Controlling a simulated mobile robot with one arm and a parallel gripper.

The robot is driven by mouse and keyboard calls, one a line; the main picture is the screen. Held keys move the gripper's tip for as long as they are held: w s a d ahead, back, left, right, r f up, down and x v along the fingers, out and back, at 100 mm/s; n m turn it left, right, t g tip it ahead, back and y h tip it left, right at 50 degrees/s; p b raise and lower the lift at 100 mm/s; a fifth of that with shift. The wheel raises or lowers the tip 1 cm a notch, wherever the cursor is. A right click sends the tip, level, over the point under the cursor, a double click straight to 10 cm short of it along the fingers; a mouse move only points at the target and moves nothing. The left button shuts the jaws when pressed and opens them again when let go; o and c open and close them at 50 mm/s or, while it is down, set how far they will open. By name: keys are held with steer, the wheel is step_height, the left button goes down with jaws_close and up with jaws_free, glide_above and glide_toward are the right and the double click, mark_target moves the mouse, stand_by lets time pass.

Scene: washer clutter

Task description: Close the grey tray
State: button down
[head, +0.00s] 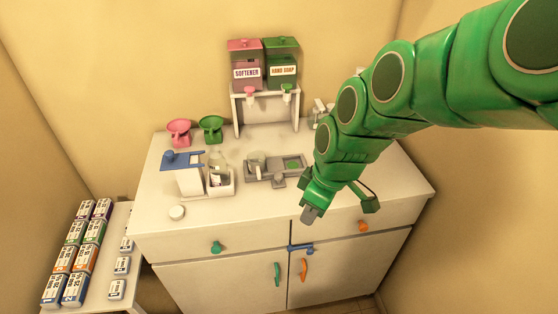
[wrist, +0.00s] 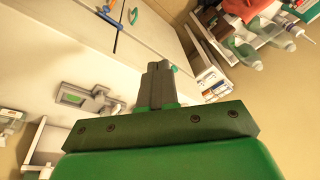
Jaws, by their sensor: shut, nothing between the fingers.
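A flat grey unit (head: 262,173) lies on the countertop, left of my gripper; it looks like the grey tray. A cup stands at its left end, a green panel lies at its right, and a grey knob (head: 279,181) sticks out at its front. It also shows in the wrist view (wrist: 66,98), apart from the fingers. I cannot tell how far the tray is open. My gripper (head: 310,214) is shut and empty, pointing down near the counter's front edge. Its closed fingers also show in the wrist view (wrist: 158,78).
A white holder with a blue lever (head: 183,160) and a bottle (head: 217,172) stand left of the grey unit. Pink (head: 244,62) and green (head: 282,62) dispensers stand behind. Pink and green scoops are at the back left. A side table (head: 118,220) holds several boxes.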

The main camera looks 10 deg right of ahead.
mark_target(279, 158)
steer(key=w+d+f+n+t+y, duration=0.15)
steer(key=w+n, duration=0.25)
steer(key=w, duration=0.4)
steer(key=w+d+f+n+t+y, duration=0.1)
steer(key=w+d+f+n+t, duration=0.2)
steer(key=w, duration=0.4)
steer(key=shift+n+g, duration=0.35)
steer(key=shift+n, duration=0.35)
steer(key=x, duration=0.6)
steer(key=a+x, duration=0.1)
steer(key=x, duration=0.2)
steer(key=shift+w+r, duration=0.2)
steer(key=w, duration=0.2)
steer(key=shift+w+a+f, duration=0.25)
steer(key=shift+w, duration=0.1)
steer(key=shift+w+a+f, duration=0.1)
steer(key=shift+w, duration=0.55)
steer(key=w, duration=1.1)
steer(key=shift+w+a, duration=0.1)
steer(key=shift+w, duration=0.85)
steer(key=shift+d, duration=0.2)
